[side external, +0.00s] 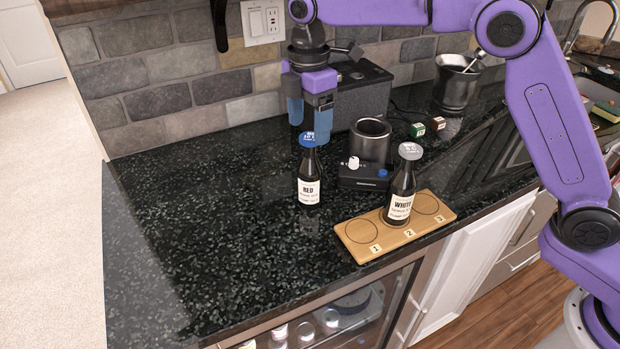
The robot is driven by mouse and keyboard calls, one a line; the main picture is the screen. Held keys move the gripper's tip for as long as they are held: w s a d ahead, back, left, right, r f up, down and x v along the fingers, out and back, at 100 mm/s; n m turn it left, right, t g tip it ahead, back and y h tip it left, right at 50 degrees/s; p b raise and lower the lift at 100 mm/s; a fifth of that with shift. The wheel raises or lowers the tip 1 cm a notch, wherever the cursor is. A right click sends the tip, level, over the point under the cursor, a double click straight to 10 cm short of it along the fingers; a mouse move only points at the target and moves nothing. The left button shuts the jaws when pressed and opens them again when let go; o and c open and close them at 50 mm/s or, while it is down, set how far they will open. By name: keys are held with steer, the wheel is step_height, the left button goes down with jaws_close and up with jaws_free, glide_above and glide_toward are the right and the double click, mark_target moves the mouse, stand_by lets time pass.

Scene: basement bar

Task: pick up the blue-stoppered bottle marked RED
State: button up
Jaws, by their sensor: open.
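The dark bottle marked RED (309,187) stands upright on the black speckled counter (215,220), with a blue stopper (308,139) on top. My gripper (309,118) points down above and around the height of the stopper in the picture, with its blue fingers apart and nothing between them that I can make out. I cannot tell how far behind or above the stopper the fingers are. A second dark bottle marked WHITE (400,205), with a grey-white stopper, stands on a wooden board.
The wooden board (361,232) has ringed spots numbered 1, 2 and 3; the WHITE bottle is on the middle one. A dark device with a cylinder (371,142) stands close behind the bottles. A dark box (362,95) and a mortar (455,88) stand farther back. The counter's left is clear.

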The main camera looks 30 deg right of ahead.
mark_target(310, 137)
steer(key=shift+d+f, duration=0.1)
steer(key=shift+f, duration=3.2)
jaws_close()
